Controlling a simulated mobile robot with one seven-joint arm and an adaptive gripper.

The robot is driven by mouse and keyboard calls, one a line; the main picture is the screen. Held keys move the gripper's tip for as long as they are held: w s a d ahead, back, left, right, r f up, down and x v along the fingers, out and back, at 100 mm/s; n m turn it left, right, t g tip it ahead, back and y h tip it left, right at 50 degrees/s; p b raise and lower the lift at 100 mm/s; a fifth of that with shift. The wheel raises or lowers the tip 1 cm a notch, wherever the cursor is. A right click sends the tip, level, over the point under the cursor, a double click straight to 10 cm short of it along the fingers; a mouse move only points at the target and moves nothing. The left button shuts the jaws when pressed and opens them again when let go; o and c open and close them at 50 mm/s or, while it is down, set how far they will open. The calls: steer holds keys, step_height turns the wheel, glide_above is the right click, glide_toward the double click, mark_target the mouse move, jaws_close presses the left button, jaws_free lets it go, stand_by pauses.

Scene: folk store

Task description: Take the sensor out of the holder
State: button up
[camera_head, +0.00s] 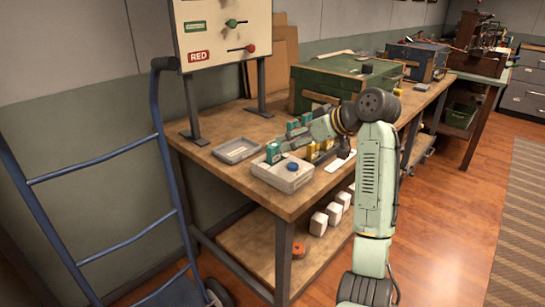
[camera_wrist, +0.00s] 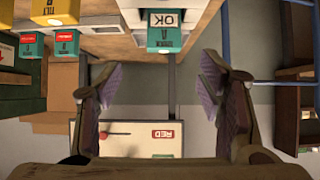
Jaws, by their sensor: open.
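A teal block with a white OK label (camera_wrist: 165,33) lies ahead of my gripper in the wrist view, whose picture is upside down. It is at the edge of a pale grey box (camera_wrist: 133,14). In the head view a teal block (camera_head: 273,152) stands at the back left of the grey box with a blue knob (camera_head: 293,167). My gripper (camera_wrist: 160,82) is open, its two fingers wide apart with nothing between them. The block lies beyond the fingertips, apart from them. Which block is the sensor and which part is its holder, I cannot tell for certain.
A yellow block (camera_wrist: 56,11) and smaller teal blocks (camera_wrist: 31,45) stand to one side. A shallow grey tray (camera_head: 237,150) lies on the workbench (camera_head: 205,158). A panel marked RED (camera_head: 222,28) stands behind. A green chest (camera_head: 335,82) and a blue hand truck (camera_head: 90,160) flank the area.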

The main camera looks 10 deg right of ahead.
mark_target(274, 145)
steer(key=x, duration=0.3)
steer(key=shift+w+a+f, duration=0.15)
steer(key=shift+a, duration=0.05)
steer(key=shift+p+x, duration=1.15)
steer(key=shift+x, duration=1.65)
steer(key=shift+a, duration=0.2)
steer(key=shift+c, duration=0.2)
steer(key=c, duration=1.4)
steer(key=shift+o, duration=0.2)
